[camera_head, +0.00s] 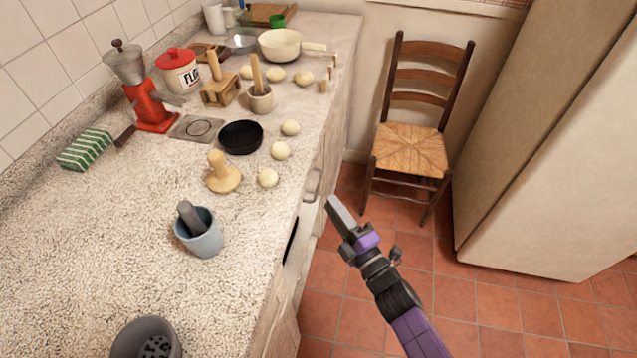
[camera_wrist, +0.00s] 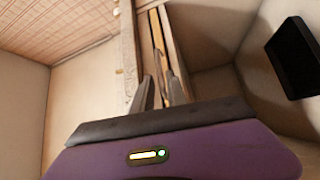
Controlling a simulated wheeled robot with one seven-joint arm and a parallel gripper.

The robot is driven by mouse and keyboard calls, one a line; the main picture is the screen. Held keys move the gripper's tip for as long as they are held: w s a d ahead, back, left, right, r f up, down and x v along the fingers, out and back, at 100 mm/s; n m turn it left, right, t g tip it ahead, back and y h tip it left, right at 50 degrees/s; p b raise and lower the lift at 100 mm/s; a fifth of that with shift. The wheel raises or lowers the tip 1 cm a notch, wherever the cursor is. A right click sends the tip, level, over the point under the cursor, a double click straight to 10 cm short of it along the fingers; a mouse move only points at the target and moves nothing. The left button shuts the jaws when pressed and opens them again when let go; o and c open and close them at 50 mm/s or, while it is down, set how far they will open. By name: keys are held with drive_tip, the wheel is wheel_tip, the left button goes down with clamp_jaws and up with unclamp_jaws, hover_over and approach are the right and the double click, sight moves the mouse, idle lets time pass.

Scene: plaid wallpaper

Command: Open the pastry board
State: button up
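My gripper (camera_head: 341,212) is in front of the counter's front face in the head view, over the floor and apart from the counter. In the wrist view its two fingers (camera_wrist: 160,92) stand apart with a gap between them, and nothing is clearly held. Ahead of the fingers runs a narrow wooden strip (camera_wrist: 157,35) in the counter front, which looks like the edge of the pastry board; I cannot be sure. Whether the fingers touch it is unclear. In the head view the board cannot be clearly made out.
The granite counter (camera_head: 100,235) holds a blue mortar (camera_head: 200,238), a black pan (camera_head: 241,137), a wooden press (camera_head: 222,174) and several dough balls near its edge. A chair (camera_head: 410,150) stands behind my gripper, and a tall pale cabinet (camera_head: 545,150) at right. Tiled floor (camera_head: 480,310) is free between.

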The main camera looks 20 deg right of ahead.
sight(319, 185)
drive_tip(key=w, duration=0.5)
drive_tip(key=w+a+r+p, duration=0.1)
drive_tip(key=w, duration=0.1)
drive_tip(key=shift+w+a, duration=0.1)
drive_tip(key=shift+w, duration=0.05)
clamp_jaws()
idle(1.3)
